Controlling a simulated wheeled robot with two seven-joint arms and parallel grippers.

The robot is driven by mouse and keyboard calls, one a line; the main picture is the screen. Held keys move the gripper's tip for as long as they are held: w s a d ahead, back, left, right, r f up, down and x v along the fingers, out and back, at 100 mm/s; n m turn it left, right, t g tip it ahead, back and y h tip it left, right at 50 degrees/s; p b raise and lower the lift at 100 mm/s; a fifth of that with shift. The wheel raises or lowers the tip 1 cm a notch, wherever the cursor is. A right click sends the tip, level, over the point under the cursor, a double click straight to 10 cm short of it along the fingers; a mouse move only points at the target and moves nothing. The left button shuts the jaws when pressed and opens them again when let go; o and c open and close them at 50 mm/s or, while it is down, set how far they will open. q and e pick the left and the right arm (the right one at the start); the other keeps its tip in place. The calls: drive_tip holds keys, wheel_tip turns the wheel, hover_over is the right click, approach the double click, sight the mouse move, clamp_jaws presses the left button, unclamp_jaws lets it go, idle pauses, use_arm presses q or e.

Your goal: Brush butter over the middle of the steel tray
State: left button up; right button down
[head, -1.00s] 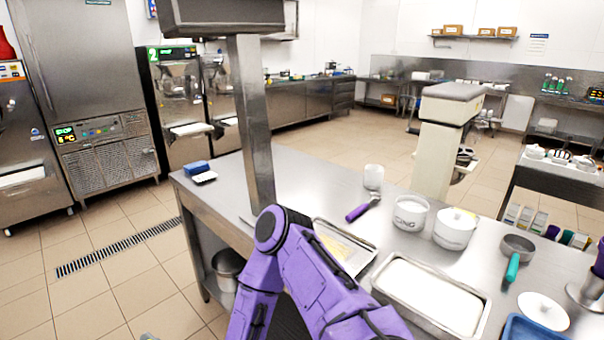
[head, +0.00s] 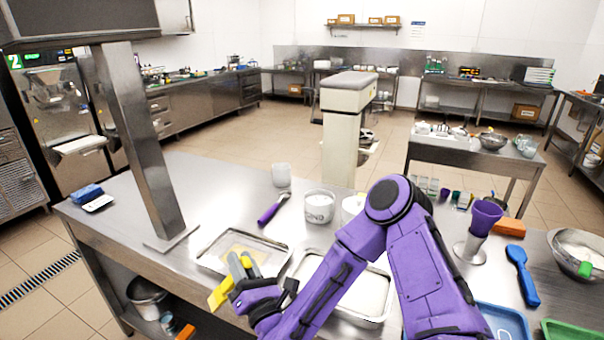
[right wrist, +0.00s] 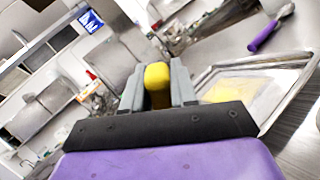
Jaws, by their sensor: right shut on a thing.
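The steel tray (head: 212,254) lies on the steel table with a flat pale yellow patch (head: 238,247) in its middle. The tray (right wrist: 284,84) and its yellow patch (right wrist: 222,91) also show at the right of the right wrist view. My right gripper (head: 242,272) is shut on a yellow-handled tool, whose wide yellow part (head: 220,293) sticks out at the tray's near left side. The tool's rounded yellow end (right wrist: 157,77) shows between the fingers. I cannot tell whether the tool touches the tray. My left gripper is out of view.
A second tray (head: 360,320) with white contents stands to the right, partly behind my right arm. A steel post (head: 140,140) rises at the left. A purple-handled tool (head: 270,212), a white tub (head: 319,207) and a blue spatula (head: 522,275) lie around.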

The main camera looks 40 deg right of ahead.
drive_tip(key=w+d+r+m+g+h+p, duration=0.1)
drive_tip(key=w+d+r+m+h+p, duration=0.15)
drive_tip(key=d+r+h, duration=0.55)
drive_tip(key=s+d+r+m+g+h+p, duration=0.1)
drive_tip(key=d+r+m+g+p, duration=0.2)
drive_tip(key=d+r, duration=0.35)
use_arm(q)
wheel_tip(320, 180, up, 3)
drive_tip(key=b, duration=0.4)
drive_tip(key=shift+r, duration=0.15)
use_arm(e)
drive_tip(key=shift+g+h, duration=0.3)
drive_tip(key=shift+h, duration=0.1)
drive_tip(key=f, duration=0.5)
drive_tip(key=shift+s+d+f, duration=0.15)
drive_tip(key=shift+d+f, duration=0.15)
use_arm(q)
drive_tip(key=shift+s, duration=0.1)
